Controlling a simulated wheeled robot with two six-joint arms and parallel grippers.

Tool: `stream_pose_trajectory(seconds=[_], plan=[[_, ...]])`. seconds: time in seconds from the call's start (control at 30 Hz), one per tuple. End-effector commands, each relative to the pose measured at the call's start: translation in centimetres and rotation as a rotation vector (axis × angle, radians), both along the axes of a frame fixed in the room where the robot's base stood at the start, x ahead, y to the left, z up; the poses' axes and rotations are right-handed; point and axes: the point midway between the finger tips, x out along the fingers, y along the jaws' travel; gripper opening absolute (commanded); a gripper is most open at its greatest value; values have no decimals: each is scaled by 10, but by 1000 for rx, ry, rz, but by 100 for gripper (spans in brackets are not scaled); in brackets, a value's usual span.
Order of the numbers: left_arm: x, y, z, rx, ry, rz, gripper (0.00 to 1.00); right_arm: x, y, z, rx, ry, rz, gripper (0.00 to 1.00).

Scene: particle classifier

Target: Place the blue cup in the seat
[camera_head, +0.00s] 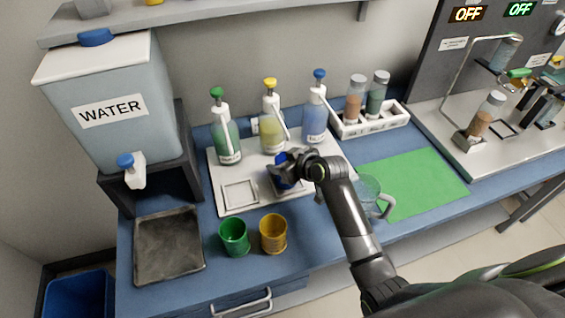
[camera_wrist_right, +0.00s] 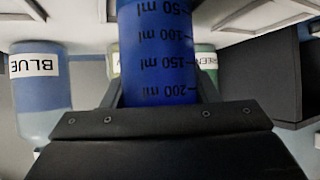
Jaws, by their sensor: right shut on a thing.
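The blue cup (camera_head: 283,183) is mostly hidden by my right gripper in the head view. In the right wrist view the blue cup (camera_wrist_right: 158,45) fills the middle, with ml marks on its side. My right gripper (camera_head: 291,167) is shut on it. The cup is over the white tray (camera_head: 268,211), in front of the pump bottles. A square seat (camera_head: 240,194) shows empty at the tray's left. Another square seat lies around the blue cup's spot, partly covered; I cannot tell whether the cup touches it. My left gripper is not in view.
Green (camera_head: 234,237) and yellow (camera_head: 273,234) cups stand in front of the tray. Green, yellow and blue-topped pump bottles (camera_head: 314,122) stand at its back. A clear jug (camera_head: 369,195) is partly behind my arm. A water tank (camera_head: 112,108) is at left, a green mat (camera_head: 420,183) at right.

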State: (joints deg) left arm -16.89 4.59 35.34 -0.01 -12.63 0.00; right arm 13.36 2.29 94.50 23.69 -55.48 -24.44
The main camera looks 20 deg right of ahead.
Motion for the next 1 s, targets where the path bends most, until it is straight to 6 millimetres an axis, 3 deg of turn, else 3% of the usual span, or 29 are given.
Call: stream_pose_trajectory(seconds=[0.1,0.27,0.3,0.47,0.8,1.0], plan=[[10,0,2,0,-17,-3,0,0,0,1,0,0,0,27],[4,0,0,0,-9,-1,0,0,0,-4,1,0,-1,27],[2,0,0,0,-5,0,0,0,0,-4,0,1,-1,56],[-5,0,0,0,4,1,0,0,0,-3,0,1,-1,75],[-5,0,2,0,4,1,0,0,0,2,0,0,0,75],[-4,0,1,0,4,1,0,-15,-7,11,-1,0,-1,75]])
